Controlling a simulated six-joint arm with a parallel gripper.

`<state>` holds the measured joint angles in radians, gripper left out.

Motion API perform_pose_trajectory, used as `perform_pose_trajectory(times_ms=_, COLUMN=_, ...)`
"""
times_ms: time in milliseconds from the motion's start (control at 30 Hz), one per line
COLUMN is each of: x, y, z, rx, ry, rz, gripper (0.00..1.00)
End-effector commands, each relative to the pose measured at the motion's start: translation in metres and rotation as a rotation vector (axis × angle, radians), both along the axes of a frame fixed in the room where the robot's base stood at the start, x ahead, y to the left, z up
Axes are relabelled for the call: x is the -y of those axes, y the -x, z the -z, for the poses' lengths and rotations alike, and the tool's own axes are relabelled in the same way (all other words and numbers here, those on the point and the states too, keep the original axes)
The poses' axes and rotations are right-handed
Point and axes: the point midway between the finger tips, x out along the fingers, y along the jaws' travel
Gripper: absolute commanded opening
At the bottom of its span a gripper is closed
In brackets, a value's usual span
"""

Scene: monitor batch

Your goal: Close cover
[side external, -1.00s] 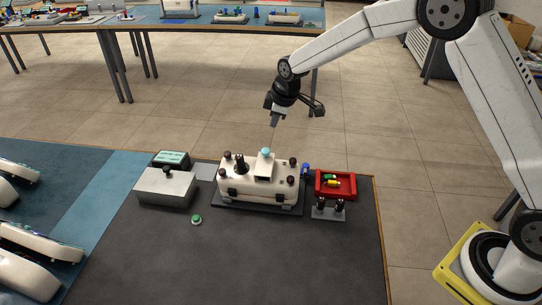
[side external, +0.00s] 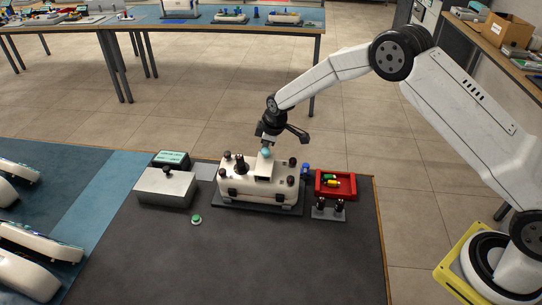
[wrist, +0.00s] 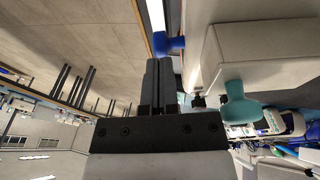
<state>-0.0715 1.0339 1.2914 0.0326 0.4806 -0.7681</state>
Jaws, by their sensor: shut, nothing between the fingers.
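A cream-white device (side external: 240,189) with several dark knobs sits on a dark base plate. A white cover (side external: 263,171) stands up from its top, with a teal round knob (side external: 266,153) at the upper end. My gripper (side external: 265,144) is shut and empty, pointing down just above and behind the knob; contact cannot be told in the side view. In the wrist view, the shut fingers (wrist: 158,75) are left of the teal knob (wrist: 238,105), with a gap between. The knob juts from a pale panel (wrist: 208,65) there.
A red tray (side external: 348,190) with small coloured parts and a grey stand (side external: 328,213) are right of the device. A grey box (side external: 163,190) and a green button (side external: 196,220) are left. The front of the dark mat (side external: 240,270) is clear.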

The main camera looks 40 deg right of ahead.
Motion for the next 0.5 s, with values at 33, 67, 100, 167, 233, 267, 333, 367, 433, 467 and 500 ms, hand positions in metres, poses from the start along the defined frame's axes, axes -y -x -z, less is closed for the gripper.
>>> perform_pose_trajectory(times_ms=33, x=-0.0002, y=-0.0009, z=0.0036, rx=-0.001, ry=0.001, rz=0.0, gripper=0.0)
perform_pose_trajectory(times_ms=67, x=-0.0003, y=-0.0013, z=0.0049, rx=-0.001, ry=0.001, rz=0.0, gripper=0.0)
perform_pose_trajectory(times_ms=100, x=-0.0002, y=-0.0019, z=0.0063, rx=0.0, ry=0.0, rz=0.0, gripper=0.0)
perform_pose_trajectory(times_ms=167, x=-0.0004, y=-0.0025, z=0.0079, rx=0.0, ry=0.0, rz=0.0, gripper=0.0)
perform_pose_trajectory(times_ms=233, x=-0.0004, y=-0.003, z=0.009, rx=0.0, ry=0.0, rz=0.0, gripper=0.0)
perform_pose_trajectory(times_ms=267, x=-0.0004, y=-0.0031, z=0.0093, rx=0.0, ry=0.0, rz=0.0, gripper=0.0)
perform_pose_trajectory(times_ms=333, x=-0.0004, y=-0.0031, z=0.0095, rx=0.001, ry=0.001, rz=0.0, gripper=0.0)
perform_pose_trajectory(times_ms=367, x=-0.0003, y=-0.0032, z=0.0095, rx=0.001, ry=0.001, rz=0.0, gripper=0.0)
perform_pose_trajectory(times_ms=433, x=-0.0003, y=-0.0032, z=0.0094, rx=0.0, ry=0.0, rz=0.0, gripper=0.0)
perform_pose_trajectory(times_ms=467, x=-0.0003, y=-0.0032, z=0.0094, rx=0.0, ry=0.0, rz=0.0, gripper=0.0)
perform_pose_trajectory(times_ms=500, x=-0.0003, y=-0.0032, z=0.0094, rx=0.0, ry=0.0, rz=0.0, gripper=0.0)
